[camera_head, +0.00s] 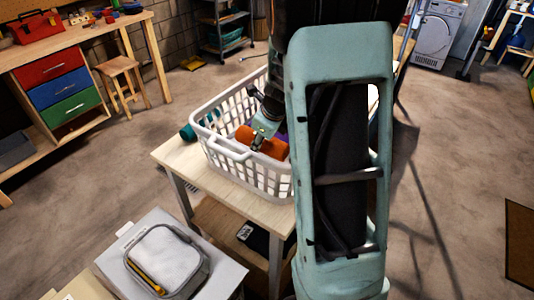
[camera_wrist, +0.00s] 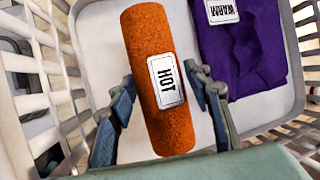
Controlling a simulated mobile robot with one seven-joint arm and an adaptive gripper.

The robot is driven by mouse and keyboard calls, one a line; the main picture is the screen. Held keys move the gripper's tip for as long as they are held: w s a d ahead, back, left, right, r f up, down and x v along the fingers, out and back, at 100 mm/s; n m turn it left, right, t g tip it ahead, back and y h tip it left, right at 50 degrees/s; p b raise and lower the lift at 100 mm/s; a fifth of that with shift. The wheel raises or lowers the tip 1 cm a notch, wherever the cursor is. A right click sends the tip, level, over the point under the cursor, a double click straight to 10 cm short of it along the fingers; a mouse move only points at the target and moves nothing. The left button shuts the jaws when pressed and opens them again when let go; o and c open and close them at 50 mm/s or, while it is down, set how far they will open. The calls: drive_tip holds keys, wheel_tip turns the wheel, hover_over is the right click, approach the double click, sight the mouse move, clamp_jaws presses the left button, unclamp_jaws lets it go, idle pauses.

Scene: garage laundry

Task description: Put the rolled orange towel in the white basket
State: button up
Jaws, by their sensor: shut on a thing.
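The rolled orange towel (camera_wrist: 152,62), with a white "HOT" label, is inside the white basket (camera_head: 226,167) in both views. It also shows in the head view (camera_head: 270,146), low between the basket walls. My gripper (camera_wrist: 165,88) has one finger on each side of the towel near its lower end and is shut on it. In the head view my gripper (camera_head: 262,140) reaches down into the basket. Whether the towel rests on the basket floor is hard to tell. My arm hides the basket's right part.
A folded purple cloth (camera_wrist: 240,50) labelled "WARM" lies in the basket to the right of the towel. The basket stands on a wooden table (camera_head: 178,158). A teal roll (camera_head: 188,132) lies beside the basket's left side. A grey-lidded box (camera_head: 168,258) is at front left.

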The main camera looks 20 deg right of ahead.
sight(263, 153)
drive_tip(key=shift+f+b, duration=0.85)
drive_tip(key=shift+f, duration=1.95)
drive_tip(key=shift+f, duration=0.2)
drive_tip(key=o, duration=1.5)
drive_tip(key=shift+c, duration=0.2)
drive_tip(key=shift+r, duration=0.1)
drive_tip(key=shift+s+r, duration=0.1)
drive_tip(key=shift+r, duration=0.4)
drive_tip(key=p+v, duration=0.4)
drive_tip(key=v, duration=0.7)
drive_tip(key=shift+s, duration=0.15)
